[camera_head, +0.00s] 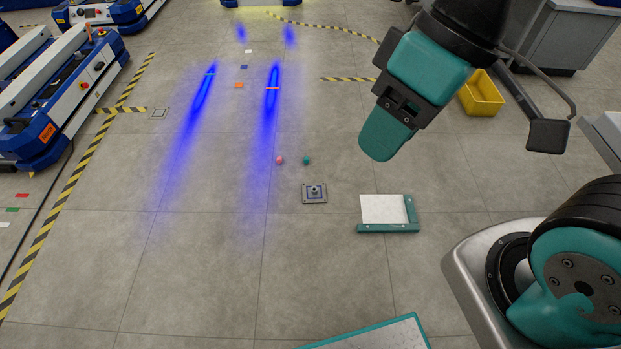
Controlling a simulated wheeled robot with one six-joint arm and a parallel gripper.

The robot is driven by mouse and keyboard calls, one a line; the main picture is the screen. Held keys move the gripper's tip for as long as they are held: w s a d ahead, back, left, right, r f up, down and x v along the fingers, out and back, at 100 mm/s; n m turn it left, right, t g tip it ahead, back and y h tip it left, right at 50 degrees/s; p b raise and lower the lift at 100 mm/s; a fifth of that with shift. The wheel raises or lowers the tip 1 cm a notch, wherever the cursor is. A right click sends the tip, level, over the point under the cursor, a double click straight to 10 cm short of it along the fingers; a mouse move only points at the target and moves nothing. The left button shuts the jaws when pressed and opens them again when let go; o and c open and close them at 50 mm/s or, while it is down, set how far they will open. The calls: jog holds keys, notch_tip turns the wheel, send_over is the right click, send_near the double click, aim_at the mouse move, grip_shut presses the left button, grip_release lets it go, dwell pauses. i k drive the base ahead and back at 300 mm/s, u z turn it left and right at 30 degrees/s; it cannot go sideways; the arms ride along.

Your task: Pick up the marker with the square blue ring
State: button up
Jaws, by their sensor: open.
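A small square plate with a dark blue-grey border and a raised round knob in its middle (314,193) lies flat on the floor near the middle of the view. It is the thing that best fits the marker with the square blue ring, though its ring is too small to make out clearly. My gripper (382,142), with teal finger covers, hangs above the floor, up and to the right of the marker in the picture. It is open and apart from the marker. The gap between its fingers is hard to see from this angle.
A white panel with a teal L-shaped frame (412,215) lies right of the marker. A pink ball (280,160) and a teal ball (306,160) lie just beyond it. A yellow bin (482,95) stands back right. Blue-white carts (70,90) line the left. Floor around the marker is mostly clear.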

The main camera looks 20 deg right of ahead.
aim_at(316, 193)
jog(key=z, duration=0.3)
jog(key=k, duration=0.45)
jog(key=u, duration=0.5)
jog(key=i, duration=0.7)
jog(key=u, duration=0.45)
jog(key=i, duration=0.8)
jog(key=z, duration=1)
jog(key=i, duration=0.6)
jog(key=z, duration=0.7)
